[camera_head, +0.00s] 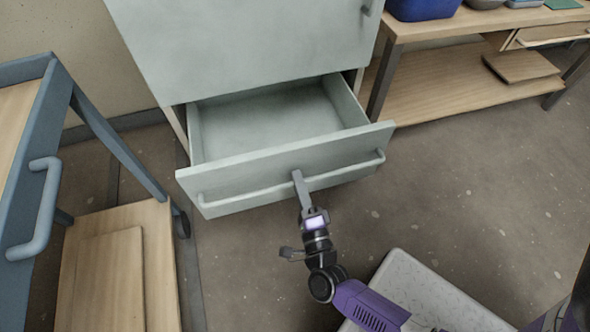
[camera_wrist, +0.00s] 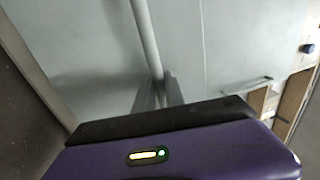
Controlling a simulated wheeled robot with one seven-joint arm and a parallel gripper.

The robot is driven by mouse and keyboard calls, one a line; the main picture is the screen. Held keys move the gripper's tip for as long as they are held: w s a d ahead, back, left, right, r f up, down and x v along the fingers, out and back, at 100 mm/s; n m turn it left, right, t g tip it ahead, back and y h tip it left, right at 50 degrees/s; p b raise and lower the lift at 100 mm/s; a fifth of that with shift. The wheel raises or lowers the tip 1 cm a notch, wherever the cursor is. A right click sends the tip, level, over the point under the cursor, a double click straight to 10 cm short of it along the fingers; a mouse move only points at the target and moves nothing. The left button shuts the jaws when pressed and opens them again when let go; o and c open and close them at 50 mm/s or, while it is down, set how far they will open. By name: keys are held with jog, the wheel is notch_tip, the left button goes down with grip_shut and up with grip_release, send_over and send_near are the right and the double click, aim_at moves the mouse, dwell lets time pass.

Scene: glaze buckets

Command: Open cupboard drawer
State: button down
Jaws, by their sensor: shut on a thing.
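The cupboard (camera_head: 240,45) is pale grey-green and stands at the top middle of the head view. Its lower drawer (camera_head: 270,115) is pulled out and looks empty inside. A long bar handle (camera_head: 240,192) runs across the drawer front. My gripper (camera_head: 299,178) is at the middle of this handle and shut on it. In the wrist view the handle (camera_wrist: 146,35) runs down to my gripper's fingers (camera_wrist: 160,90), which close around it. The fingertips are partly hidden in both views.
A blue-grey trolley (camera_head: 60,90) with wooden shelves stands close on the left. A wooden bench (camera_head: 460,85) with a blue container (camera_head: 422,8) on top stands at the right. Floor (camera_head: 480,190) is clear to the right of the drawer.

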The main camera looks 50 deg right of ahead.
dwell(0.3)
jog(key=c, duration=1.4)
grip_release()
jog(key=v, duration=0.8)
jog(key=shift+p, duration=0.45)
